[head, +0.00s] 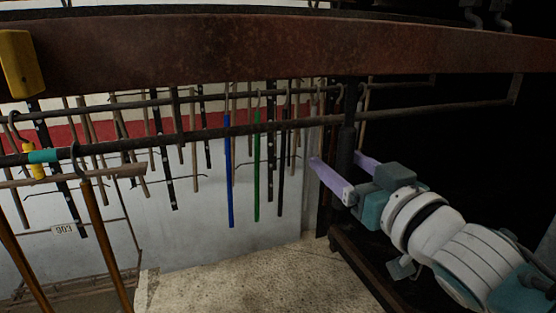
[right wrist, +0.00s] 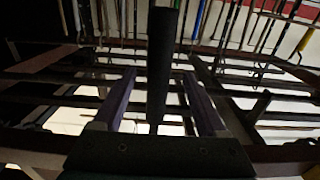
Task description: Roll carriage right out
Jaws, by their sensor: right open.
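A dark upright post (head: 346,130) stands right of centre in the head view, under the rusty overhead beam (head: 250,55). It seems to belong to the carriage, whose dark base frame (head: 365,270) shows low down. My right gripper (head: 335,158) comes in from the right, with its two pale purple fingers apart on either side of the post. In the right wrist view the post (right wrist: 162,60) rises between the open fingers of the right gripper (right wrist: 157,78), with gaps at both sides. Contact with the post cannot be seen. My left gripper is not in view.
Two dark horizontal rails (head: 270,126) carry hanging rods, including a blue one (head: 230,170) and a green one (head: 256,165). A yellow block (head: 18,62) sits on the beam at left. Bare pale floor (head: 240,280) lies in front; the right side is dark.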

